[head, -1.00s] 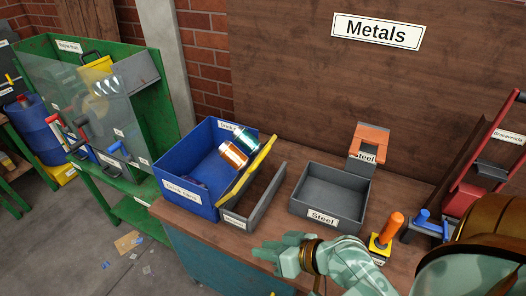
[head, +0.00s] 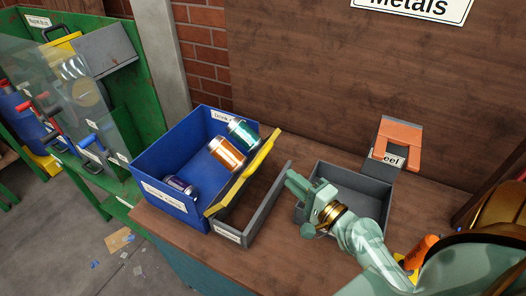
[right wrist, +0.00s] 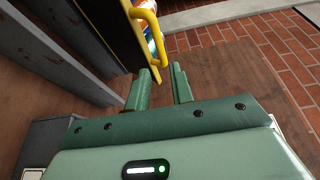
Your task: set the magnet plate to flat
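A yellow-edged plate (head: 243,175), which seems to be the magnet plate, stands tilted between the blue bin and the dark grey bin. My left gripper is not in view.
The blue bin (head: 172,201) holds several cans, one orange (head: 226,153). The grey bin (head: 270,205) stands right of the plate. The Steel tray (head: 352,180) is behind my right arm. A grey post with an orange U-shaped piece (head: 397,137) stands behind it.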

